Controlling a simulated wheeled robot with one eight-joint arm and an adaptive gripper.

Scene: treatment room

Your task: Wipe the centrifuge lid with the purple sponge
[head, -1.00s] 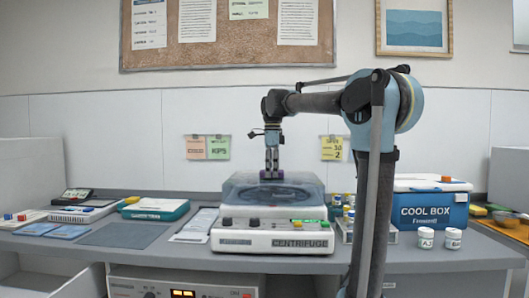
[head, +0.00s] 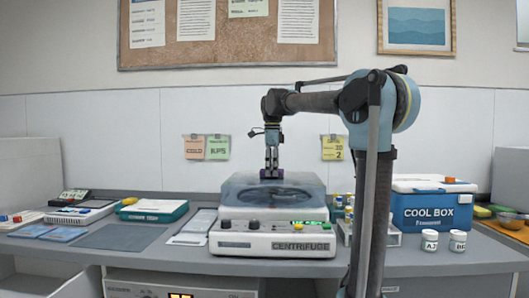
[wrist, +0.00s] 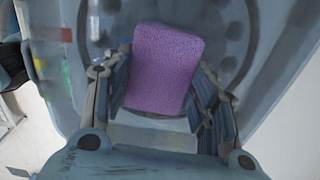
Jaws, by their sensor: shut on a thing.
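The purple sponge (wrist: 165,68) is held between the two fingers of my gripper (wrist: 160,95) in the wrist view. In the head view my gripper (head: 271,168) points down at the rear part of the centrifuge lid (head: 240,184), with the sponge (head: 271,174) at its tips. The lid is a see-through bluish cover, closed on the white centrifuge (head: 270,240). The sponge is at or just above the lid's top; I cannot tell whether it touches. The lid also fills much of the background in the wrist view (wrist: 215,20).
A blue cool box (head: 432,212), two white jars (head: 430,240) and a rack of vials (head: 398,238) stand right of the centrifuge. Left are a clipboard (head: 193,226), a grey mat (head: 122,237) and a teal-and-white box (head: 152,210). A wall is behind.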

